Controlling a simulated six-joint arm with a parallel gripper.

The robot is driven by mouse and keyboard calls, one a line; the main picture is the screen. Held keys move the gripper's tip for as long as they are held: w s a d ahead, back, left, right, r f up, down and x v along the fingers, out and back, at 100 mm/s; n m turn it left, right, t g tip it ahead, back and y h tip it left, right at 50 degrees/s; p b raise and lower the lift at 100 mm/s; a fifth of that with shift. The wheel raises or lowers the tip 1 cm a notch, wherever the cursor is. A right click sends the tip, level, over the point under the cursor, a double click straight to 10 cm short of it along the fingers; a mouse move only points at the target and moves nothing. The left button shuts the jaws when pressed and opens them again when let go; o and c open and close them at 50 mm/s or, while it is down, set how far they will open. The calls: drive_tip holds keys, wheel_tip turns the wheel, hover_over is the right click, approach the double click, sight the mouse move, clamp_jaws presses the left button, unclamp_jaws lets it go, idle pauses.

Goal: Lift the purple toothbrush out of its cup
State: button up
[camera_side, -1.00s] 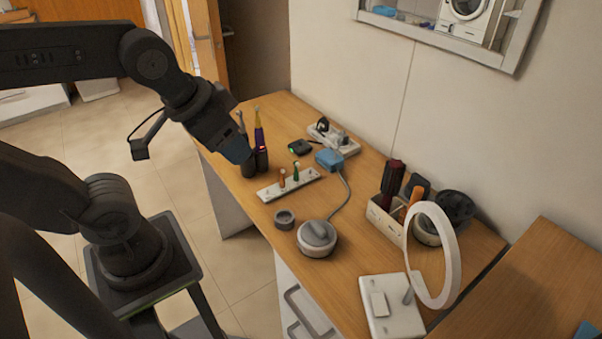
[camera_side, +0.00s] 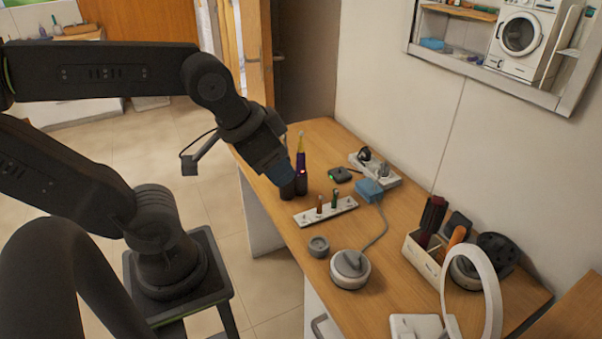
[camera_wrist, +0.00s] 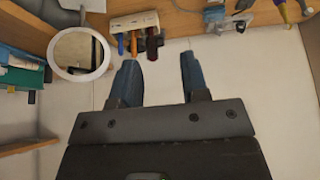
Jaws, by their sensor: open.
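The purple toothbrush (camera_side: 301,158), with a yellow upper part, stands upright in a dark cup (camera_side: 301,183) near the far left of the wooden table. A second dark cup (camera_side: 287,189) stands just left of it, partly below my gripper. Thin yellowish and dark items at that view's upper right corner are cut off.
A white rack (camera_side: 326,211) with small upright brush heads stands in front of the cups. A power strip (camera_side: 375,170) with a blue plug (camera_side: 369,190) lies behind. A white organizer (camera_side: 422,259) and ring mirror (camera_side: 488,290) stand at right.

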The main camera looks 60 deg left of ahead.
drive_tip(key=shift+c, duration=0.4)
drive_tip(key=m+t+y, duration=0.1)
drive_tip(key=m+y, duration=1.5)
drive_tip(key=m, duration=0.6)
approach(301, 159)
drive_tip(key=x, duration=0.6)
drive_tip(key=shift+d+f, duration=0.1)
drive_tip(key=shift+f, duration=0.1)
drive_tip(key=shift+x, duration=2.7)
drive_tip(key=shift+r+m, duration=0.2)
drive_tip(key=shift+m, duration=0.1)
